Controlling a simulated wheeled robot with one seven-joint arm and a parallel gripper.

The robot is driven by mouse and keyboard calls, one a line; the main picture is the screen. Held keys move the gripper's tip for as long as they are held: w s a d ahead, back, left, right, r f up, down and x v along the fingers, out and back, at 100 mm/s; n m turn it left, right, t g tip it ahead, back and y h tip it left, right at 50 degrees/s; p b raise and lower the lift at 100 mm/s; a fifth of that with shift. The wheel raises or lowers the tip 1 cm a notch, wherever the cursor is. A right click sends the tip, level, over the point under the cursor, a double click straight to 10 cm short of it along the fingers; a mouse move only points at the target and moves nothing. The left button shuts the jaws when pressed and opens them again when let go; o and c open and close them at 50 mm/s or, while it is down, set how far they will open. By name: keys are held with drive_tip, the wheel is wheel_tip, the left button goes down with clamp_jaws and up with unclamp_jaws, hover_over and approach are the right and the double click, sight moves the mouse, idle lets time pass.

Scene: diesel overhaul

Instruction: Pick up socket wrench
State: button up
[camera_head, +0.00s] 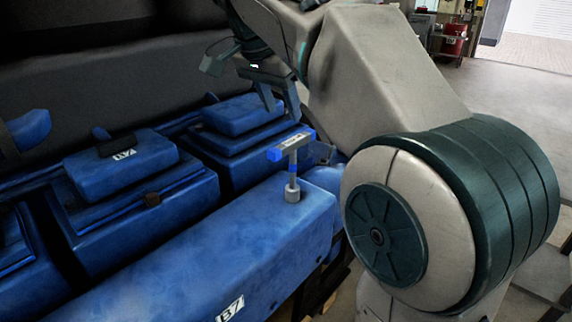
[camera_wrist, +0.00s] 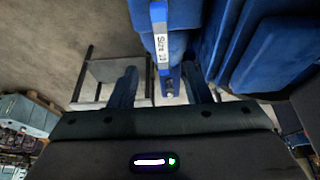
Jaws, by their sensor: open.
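The socket wrench (camera_head: 291,165) is a T-shaped tool with a blue and grey crossbar handle. It stands upright on the front right end of a long blue engine cover, with its round grey socket end at the bottom. My gripper (camera_head: 282,106) is open and empty, above and slightly behind the handle in the head view. In the wrist view the wrench handle (camera_wrist: 159,45) shows a white size label and lies ahead of and roughly between my two spread fingers (camera_wrist: 160,76). The fingers appear apart from the wrench.
The long blue cover (camera_head: 190,255) fills the front. Blue box-shaped engine covers (camera_head: 125,165) stand in a row behind it. A grey metal frame (camera_wrist: 113,70) and bare floor show in the wrist view. A red container (camera_head: 453,38) stands far off at the top right.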

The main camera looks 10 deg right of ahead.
sight(291, 141)
drive_tip(key=shift+w+f, duration=0.15)
drive_tip(key=shift+f, duration=0.05)
drive_tip(key=x, duration=0.7)
drive_tip(key=shift+f, duration=0.3)
drive_tip(key=shift+p+x, duration=0.3)
drive_tip(key=shift+x, duration=2.4)
clamp_jaws()
